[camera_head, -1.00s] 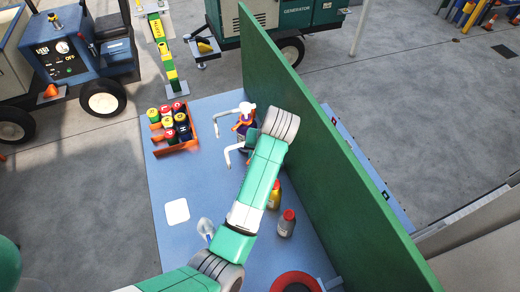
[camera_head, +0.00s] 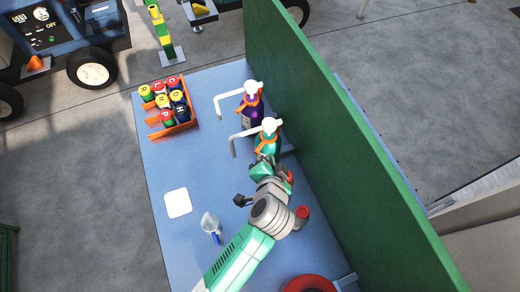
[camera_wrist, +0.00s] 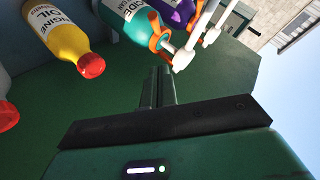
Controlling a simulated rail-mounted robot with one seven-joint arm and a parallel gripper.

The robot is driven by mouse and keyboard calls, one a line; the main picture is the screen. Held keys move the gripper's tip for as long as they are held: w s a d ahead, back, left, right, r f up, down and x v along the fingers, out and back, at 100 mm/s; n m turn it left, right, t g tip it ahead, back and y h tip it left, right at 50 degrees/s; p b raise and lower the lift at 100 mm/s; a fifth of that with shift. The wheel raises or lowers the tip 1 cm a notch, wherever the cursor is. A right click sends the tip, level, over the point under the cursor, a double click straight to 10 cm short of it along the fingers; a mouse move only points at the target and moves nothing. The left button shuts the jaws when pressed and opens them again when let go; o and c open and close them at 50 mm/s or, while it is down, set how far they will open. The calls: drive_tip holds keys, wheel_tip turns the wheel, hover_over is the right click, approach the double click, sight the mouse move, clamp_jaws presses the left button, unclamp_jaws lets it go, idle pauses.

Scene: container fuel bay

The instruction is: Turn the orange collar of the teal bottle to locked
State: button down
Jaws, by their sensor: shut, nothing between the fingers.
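The teal bottle (camera_head: 275,149) stands upright on the blue table with a white pump head and long bent spout. Its orange collar (camera_head: 261,137) sits below the pump head, and a tab sticks out from it. In the wrist view the teal bottle (camera_wrist: 120,17) is at the top, with the orange collar (camera_wrist: 157,42) at its neck. I cannot tell the collar's lock state. My gripper (camera_head: 265,161) is just on the near side of the teal bottle. In the wrist view the gripper's fingers (camera_wrist: 158,76) are together and empty, apart from the collar.
A purple bottle (camera_head: 248,117) with a similar collar and pump stands behind. A yellow bottle (camera_wrist: 60,38) and a red-capped bottle (camera_head: 302,213) are near my arm. A green wall (camera_head: 335,130) edges the right. An orange crate (camera_head: 183,128) holds several cans at left.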

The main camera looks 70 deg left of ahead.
sight(260, 149)
drive_tip(key=a+f, duration=0.5)
drive_tip(key=shift+a+p, duration=0.25)
drive_tip(key=shift+p, duration=0.15)
drive_tip(key=shift+s+a+f, duration=0.1)
drive_tip(key=shift+a+f, duration=0.15)
drive_tip(key=shift+f, duration=0.15)
drive_tip(key=shift+f, duration=0.1)
drive_tip(key=shift+s+a+f, duration=0.4)
drive_tip(key=shift+s+a, duration=0.05)
drive_tip(key=shift+s, duration=0.2)
drive_tip(key=shift+s+f, duration=0.1)
drive_tip(key=shift+d, duration=0.1)
drive_tip(key=shift+w+d+b, duration=0.15)
drive_tip(key=shift+w+b, duration=0.15)
drive_tip(key=shift+w, duration=0.3)
